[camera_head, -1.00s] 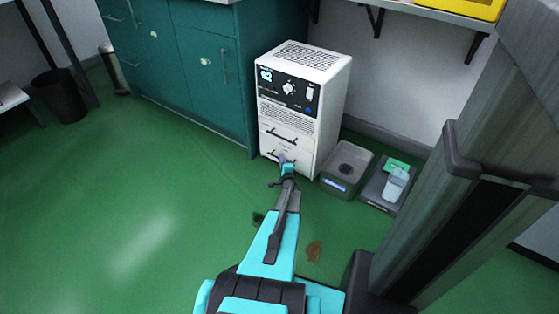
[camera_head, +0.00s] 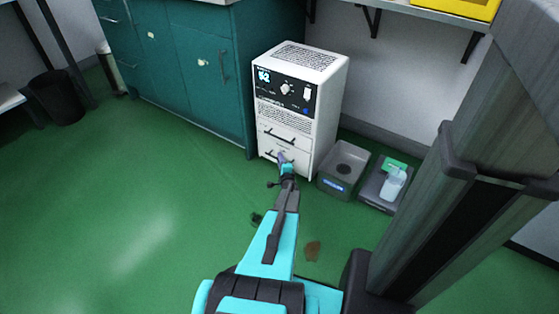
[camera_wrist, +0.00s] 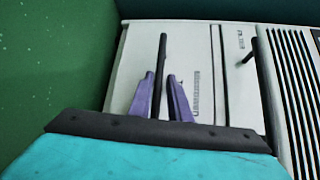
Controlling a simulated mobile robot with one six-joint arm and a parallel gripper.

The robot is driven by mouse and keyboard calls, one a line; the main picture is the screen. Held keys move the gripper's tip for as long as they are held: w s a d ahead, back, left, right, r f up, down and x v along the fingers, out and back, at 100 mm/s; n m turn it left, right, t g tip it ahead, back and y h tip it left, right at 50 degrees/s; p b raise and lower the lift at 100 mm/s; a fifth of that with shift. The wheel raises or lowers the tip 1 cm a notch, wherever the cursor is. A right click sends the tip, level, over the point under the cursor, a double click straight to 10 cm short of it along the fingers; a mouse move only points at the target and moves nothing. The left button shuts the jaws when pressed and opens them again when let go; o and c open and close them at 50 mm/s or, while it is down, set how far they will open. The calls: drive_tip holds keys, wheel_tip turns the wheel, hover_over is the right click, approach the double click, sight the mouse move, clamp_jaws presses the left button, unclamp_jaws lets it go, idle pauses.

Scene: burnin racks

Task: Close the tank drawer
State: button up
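The white cabinet unit (camera_head: 329,100) stands on the floor beside the teal cupboards. It has a control panel above and two drawer fronts below, each with a dark bar handle. The lower one, apparently the tank drawer (camera_head: 268,162), also fills the middle of the wrist view (camera_wrist: 200,45). It looks nearly flush, but I cannot tell whether a small gap is left. My gripper (camera_head: 283,158) is at this lower drawer's front. In the wrist view its purple fingers (camera_wrist: 160,85) stand apart, one on each side of the lower handle (camera_wrist: 161,50). Contact with the handle is unclear.
A grey bin (camera_head: 345,168) and a tray (camera_head: 375,190) holding a pale container (camera_head: 392,184) stand right of the unit. Teal cupboards (camera_head: 205,70) stand to its left. The green floor at left is open.

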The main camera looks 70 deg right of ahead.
drive_tip(key=p+v, duration=0.3)
drive_tip(key=v, duration=1)
drive_tip(key=shift+a+f, duration=0.2)
drive_tip(key=shift+a, duration=0.1)
